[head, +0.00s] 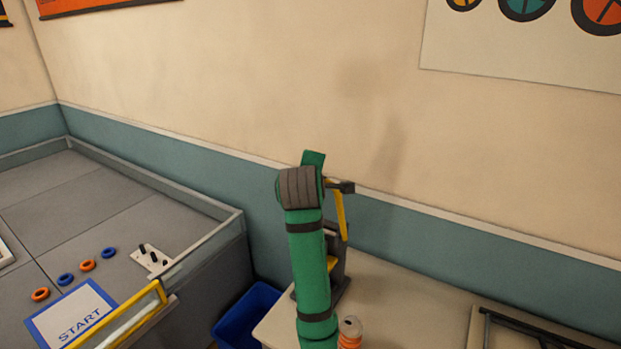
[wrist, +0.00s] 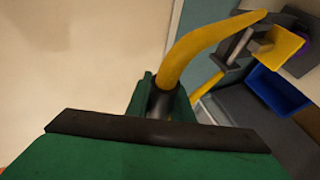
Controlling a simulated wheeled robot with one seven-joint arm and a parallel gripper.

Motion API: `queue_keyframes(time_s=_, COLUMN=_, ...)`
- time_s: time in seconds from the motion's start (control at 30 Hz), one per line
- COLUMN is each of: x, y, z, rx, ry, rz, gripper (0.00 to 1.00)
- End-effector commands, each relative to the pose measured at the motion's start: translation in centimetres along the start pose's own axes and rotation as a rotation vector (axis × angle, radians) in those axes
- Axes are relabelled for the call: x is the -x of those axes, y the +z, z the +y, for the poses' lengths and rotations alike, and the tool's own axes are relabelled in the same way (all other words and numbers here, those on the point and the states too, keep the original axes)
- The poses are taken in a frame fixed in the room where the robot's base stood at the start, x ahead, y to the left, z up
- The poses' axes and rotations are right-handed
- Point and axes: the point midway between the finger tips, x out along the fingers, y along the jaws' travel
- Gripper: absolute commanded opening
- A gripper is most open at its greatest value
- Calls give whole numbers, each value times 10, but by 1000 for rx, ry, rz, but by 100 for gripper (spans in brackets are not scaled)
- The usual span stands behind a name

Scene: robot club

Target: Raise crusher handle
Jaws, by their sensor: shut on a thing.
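The can crusher (head: 338,285) stands on the table behind my green arm in the head view, which hides part of its body. My gripper shows in the wrist view (wrist: 246,44), with one curved yellow finger large in front and the other partly hidden behind. It is shut on the handle, whose grey and dark end shows by the fingertips. In the head view my arm hides most of the gripper.
A blue bin (head: 245,312) stands on the floor left of the table (head: 420,290). An orange spool (head: 349,333) is on the table close to my arm. A dark frame (head: 540,335) lies at right. A walled grey arena (head: 100,215) is at left. The wall is close behind.

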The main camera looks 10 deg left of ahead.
Motion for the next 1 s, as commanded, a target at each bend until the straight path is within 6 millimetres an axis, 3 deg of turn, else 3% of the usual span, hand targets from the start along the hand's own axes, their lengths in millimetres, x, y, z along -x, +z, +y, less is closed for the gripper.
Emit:
queue_keyframes(time_s=0.03, x=-7, y=9, z=-10, rx=-6, ry=-25, rz=-18, gripper=0)
queue_keyframes(time_s=0.97, x=-7, y=7, z=-11, rx=-4, ry=-26, rz=-15, gripper=0)
queue_keyframes(time_s=1.0, x=-7, y=8, z=-10, rx=-5, ry=-26, rz=-16, gripper=25)
